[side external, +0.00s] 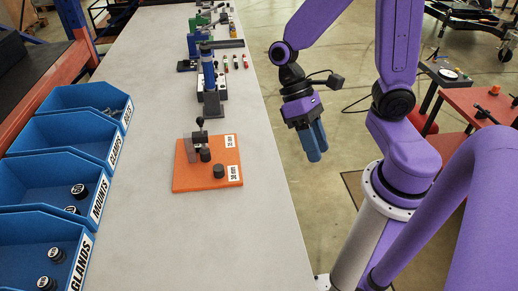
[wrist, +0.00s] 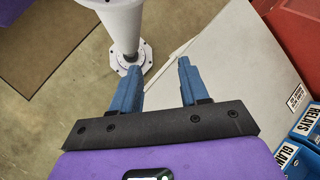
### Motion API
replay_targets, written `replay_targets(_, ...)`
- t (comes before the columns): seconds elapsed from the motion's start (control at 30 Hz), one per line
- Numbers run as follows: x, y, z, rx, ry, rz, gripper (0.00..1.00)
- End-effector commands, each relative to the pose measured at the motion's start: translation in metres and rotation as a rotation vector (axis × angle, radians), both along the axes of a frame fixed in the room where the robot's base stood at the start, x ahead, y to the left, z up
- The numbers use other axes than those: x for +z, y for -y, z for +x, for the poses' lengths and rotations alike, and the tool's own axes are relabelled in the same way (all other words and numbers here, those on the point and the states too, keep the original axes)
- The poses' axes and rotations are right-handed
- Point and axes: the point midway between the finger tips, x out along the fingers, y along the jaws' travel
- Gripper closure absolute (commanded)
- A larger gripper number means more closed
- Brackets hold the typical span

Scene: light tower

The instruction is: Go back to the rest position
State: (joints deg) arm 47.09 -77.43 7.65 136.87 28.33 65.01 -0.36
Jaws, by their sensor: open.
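My gripper (side external: 313,143) hangs beside the right edge of the table, over the floor, with its blue fingers pointing down. In the wrist view my gripper (wrist: 157,82) shows two blue fingers apart with nothing between them. The fingers touch nothing that I can see. The grey table (side external: 150,235) lies to the left of the gripper in the side view.
An orange board (side external: 190,181) with black knobs and a small clear-and-black fixture stands on the table. Blue bins (side external: 62,155) labelled mounts and glands line the left side. A press-like device (side external: 211,85) stands farther back. The table's near part is clear.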

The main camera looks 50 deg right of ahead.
Motion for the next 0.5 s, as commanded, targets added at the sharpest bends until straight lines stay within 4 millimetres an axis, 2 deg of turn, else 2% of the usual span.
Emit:
replay_targets(0.1,0.005,0.006,-0.012,0.226,0.164,0.001,0.55)
replay_targets(0.3,0.016,0.009,-0.021,0.567,0.429,0.042,0.55)
replay_targets(0.5,0.026,0.006,-0.024,0.788,0.613,0.102,0.55)
